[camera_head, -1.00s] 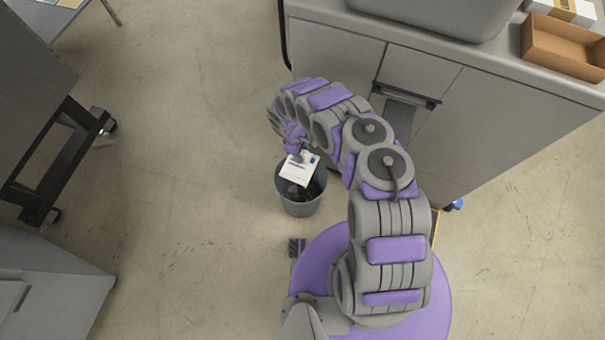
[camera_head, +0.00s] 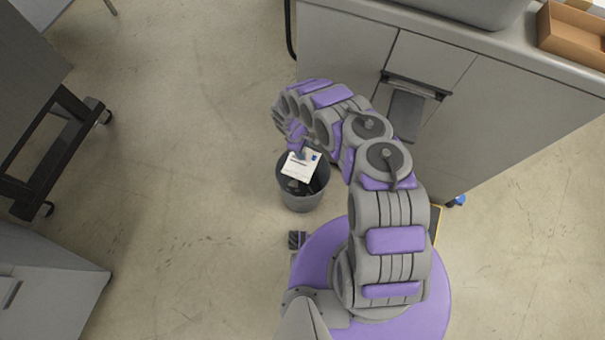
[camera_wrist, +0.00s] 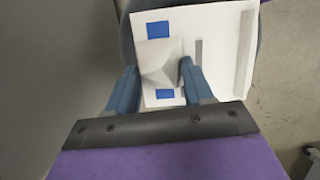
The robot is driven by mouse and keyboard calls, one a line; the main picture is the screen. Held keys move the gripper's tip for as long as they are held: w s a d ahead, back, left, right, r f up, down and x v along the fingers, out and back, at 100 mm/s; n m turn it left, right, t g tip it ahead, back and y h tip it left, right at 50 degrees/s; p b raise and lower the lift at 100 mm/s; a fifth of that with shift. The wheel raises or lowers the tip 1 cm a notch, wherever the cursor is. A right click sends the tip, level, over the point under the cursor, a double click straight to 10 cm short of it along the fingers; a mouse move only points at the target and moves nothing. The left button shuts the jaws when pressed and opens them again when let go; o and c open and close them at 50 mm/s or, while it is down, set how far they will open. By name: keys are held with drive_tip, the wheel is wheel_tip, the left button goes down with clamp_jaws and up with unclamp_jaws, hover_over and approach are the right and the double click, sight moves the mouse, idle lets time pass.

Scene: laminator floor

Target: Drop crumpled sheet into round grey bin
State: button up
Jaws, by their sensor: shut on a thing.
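The crumpled sheet (camera_head: 299,166) is white with blue patches and a creased pale middle. It also shows in the wrist view (camera_wrist: 224,62), between and beyond my fingers. My gripper (camera_head: 298,150) is shut on it; the two blue-grey fingers (camera_wrist: 160,82) press on its pale raised middle. The round grey bin (camera_head: 301,202) stands on the floor under the sheet, and the sheet covers part of its opening in the head view. A bit of the bin's dark rim (camera_wrist: 127,38) shows behind the sheet in the wrist view. Dark contents are visible inside the bin.
A grey cabinet (camera_head: 505,110) with a pull-out handle stands right of the bin, with a cardboard box (camera_head: 572,38) on top. A black-framed cart (camera_head: 45,150) and a grey cabinet (camera_head: 45,285) are at the left. The floor (camera_head: 190,150) between is clear.

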drive_tip(key=shift+d+r, duration=0.15)
drive_tip(key=shift+d, duration=0.25)
drive_tip(key=o, duration=0.9)
drive_tip(key=shift+d, duration=0.45)
drive_tip(key=shift+o, duration=1.4)
drive_tip(key=shift+a, duration=0.8)
drive_tip(key=v, duration=0.2)
drive_tip(key=d+p+v, duration=0.1)
drive_tip(key=v, duration=0.2)
drive_tip(key=shift+w+r+p, duration=0.1)
drive_tip(key=shift+w+p, duration=0.05)
drive_tip(key=shift+p, duration=0.15)
drive_tip(key=s+p+v, duration=0.1)
drive_tip(key=p+v, duration=0.2)
drive_tip(key=v, duration=0.9)
drive_tip(key=shift+w+a, duration=0.4)
drive_tip(key=shift+a, duration=0.3)
